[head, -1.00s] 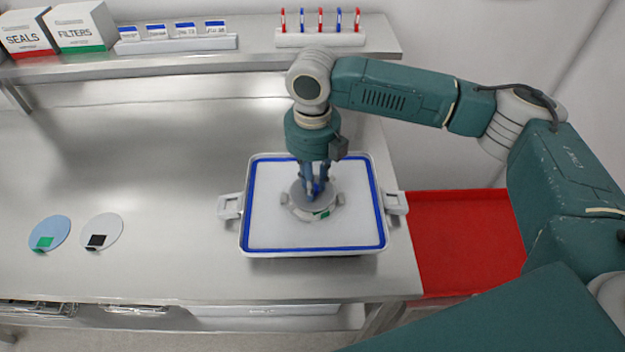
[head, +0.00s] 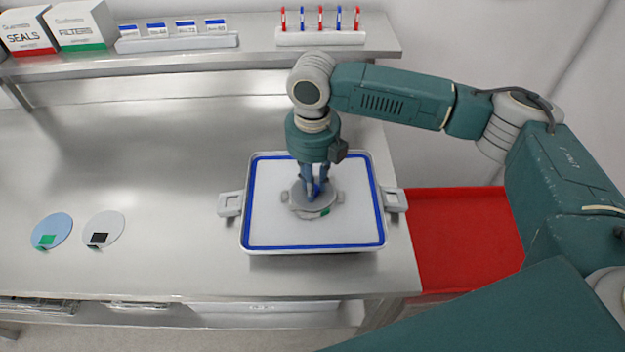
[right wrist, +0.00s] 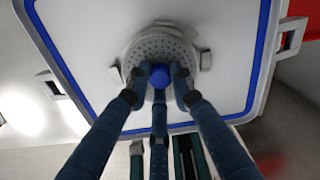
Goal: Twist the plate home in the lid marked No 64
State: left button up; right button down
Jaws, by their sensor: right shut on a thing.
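The lid (head: 270,228) is a white rectangular panel with a blue border and a side handle at each end. It lies flat on the steel bench; I cannot read any number on it. A round grey perforated plate (right wrist: 150,47) sits at the lid's middle, among small grey lugs. My right gripper (head: 315,190) points down from above and is shut on the plate's blue knob (right wrist: 160,76). The fingers hide part of the plate. A green mark (head: 325,211) shows at the plate's near right edge. My left gripper is not in view.
A pale blue disc (head: 52,226) and a white disc (head: 106,226) lie at the bench's left. A red tray (head: 460,240) is right of the bench. The back shelf (head: 260,55) holds boxes, labelled cards and a rack of red and blue pieces (head: 320,36).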

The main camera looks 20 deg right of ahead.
jog(key=shift+f, duration=0.85)
dwell(0.6)
jog(key=shift+m+p, duration=2.4)
jog(key=shift+p, duration=0.35)
jog(key=shift+m+p, duration=1.85)
jog(key=shift+m, duration=0.05)
jog(key=c, duration=1.4)
grip_release()
jog(key=shift+c, duration=0.2)
jog(key=shift+o, duration=0.5)
